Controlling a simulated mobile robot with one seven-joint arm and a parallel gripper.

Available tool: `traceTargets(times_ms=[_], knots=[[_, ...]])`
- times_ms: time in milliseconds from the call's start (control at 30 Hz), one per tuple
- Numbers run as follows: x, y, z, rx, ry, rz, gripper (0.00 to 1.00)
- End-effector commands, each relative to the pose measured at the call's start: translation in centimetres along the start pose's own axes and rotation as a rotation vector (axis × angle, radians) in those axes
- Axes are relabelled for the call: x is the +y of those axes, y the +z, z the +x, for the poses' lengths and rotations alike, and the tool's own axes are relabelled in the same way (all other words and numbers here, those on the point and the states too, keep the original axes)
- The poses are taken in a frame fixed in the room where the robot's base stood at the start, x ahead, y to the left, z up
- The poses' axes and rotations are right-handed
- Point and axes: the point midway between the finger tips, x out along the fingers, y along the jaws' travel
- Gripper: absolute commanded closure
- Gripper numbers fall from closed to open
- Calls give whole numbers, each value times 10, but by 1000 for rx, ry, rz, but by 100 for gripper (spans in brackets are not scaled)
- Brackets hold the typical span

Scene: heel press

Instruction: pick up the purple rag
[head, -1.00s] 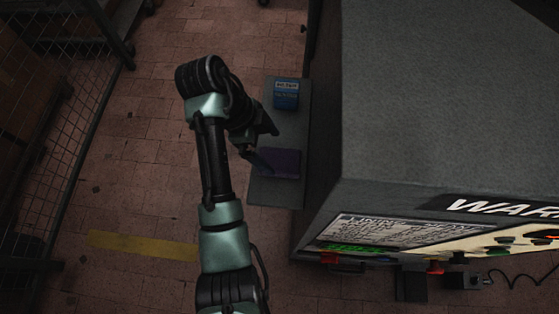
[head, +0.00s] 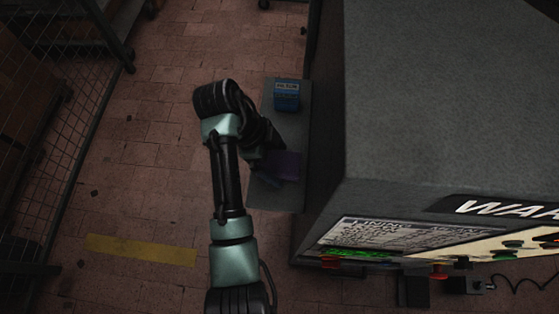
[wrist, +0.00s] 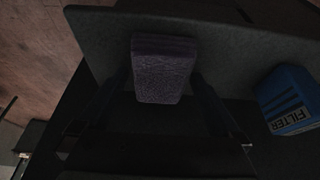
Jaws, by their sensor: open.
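The purple rag (head: 287,166) lies on a narrow grey shelf (head: 276,197) beside the large machine. It looks like a folded block. In the wrist view the rag (wrist: 163,70) sits between the two fingers of my gripper (wrist: 160,88), with one dark finger on each side. The gripper is open, and I cannot tell whether either finger touches the rag. In the head view my forearm and wrist hide the gripper's near side and part of the shelf.
A blue filter box (head: 286,95) stands on the far part of the shelf; it also shows at the right in the wrist view (wrist: 290,98). The large grey machine (head: 440,100) rises right of the shelf.

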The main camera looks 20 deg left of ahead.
Motion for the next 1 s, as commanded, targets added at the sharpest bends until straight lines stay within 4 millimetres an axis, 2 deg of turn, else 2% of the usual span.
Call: traceTargets(times_ms=[367, 767, 1000], knots=[[0, 1, 2, 0, 0, 0, 0], [0, 1, 2, 0, 0, 0, 70], [0, 1, 1, 0, 0, 0, 72]])
